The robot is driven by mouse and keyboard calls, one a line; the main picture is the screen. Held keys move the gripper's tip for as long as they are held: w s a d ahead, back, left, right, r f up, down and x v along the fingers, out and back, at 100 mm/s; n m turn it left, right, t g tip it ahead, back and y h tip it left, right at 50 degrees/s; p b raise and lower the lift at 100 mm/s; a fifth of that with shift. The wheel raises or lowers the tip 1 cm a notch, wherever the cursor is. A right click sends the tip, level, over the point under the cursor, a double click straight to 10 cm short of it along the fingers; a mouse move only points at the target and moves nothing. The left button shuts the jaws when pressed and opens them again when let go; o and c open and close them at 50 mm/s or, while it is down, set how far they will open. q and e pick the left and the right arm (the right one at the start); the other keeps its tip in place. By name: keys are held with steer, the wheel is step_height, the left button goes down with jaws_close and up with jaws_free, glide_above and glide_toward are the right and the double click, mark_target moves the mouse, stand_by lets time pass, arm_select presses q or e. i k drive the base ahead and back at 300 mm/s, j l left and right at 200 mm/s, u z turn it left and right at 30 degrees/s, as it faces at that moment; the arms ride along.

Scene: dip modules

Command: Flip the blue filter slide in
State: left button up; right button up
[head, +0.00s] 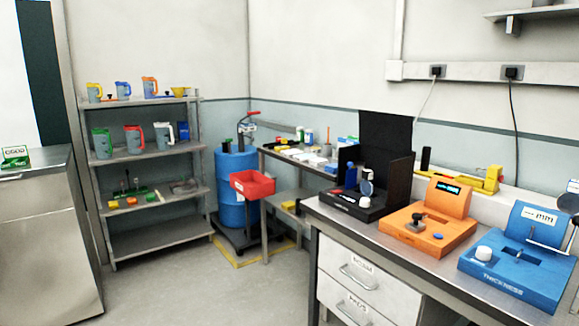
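A black instrument (352,205) stands on the bench at centre right, in front of an open black screen (385,135). A small blue upright piece (351,176) shows at its back left; it may be the blue filter slide, but it is too small to tell. A pale round disc (367,188) stands beside it, above a white knob (364,202). I cannot tell whether any filter is swung in or out. Neither of my grippers is in view.
An orange instrument (428,232) and a blue thickness gauge (515,268) stand farther right on the bench (400,255). A side table (290,158), a blue drum (232,190) with a red bin (252,184), and shelves (160,240) lie left. The floor (210,285) in front is clear.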

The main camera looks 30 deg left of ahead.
mark_target(351, 179)
steer(key=u, duration=0.45)
steer(key=i+j+z, duration=0.3)
steer(key=i+j, duration=1.35)
steer(key=i, duration=0.1)
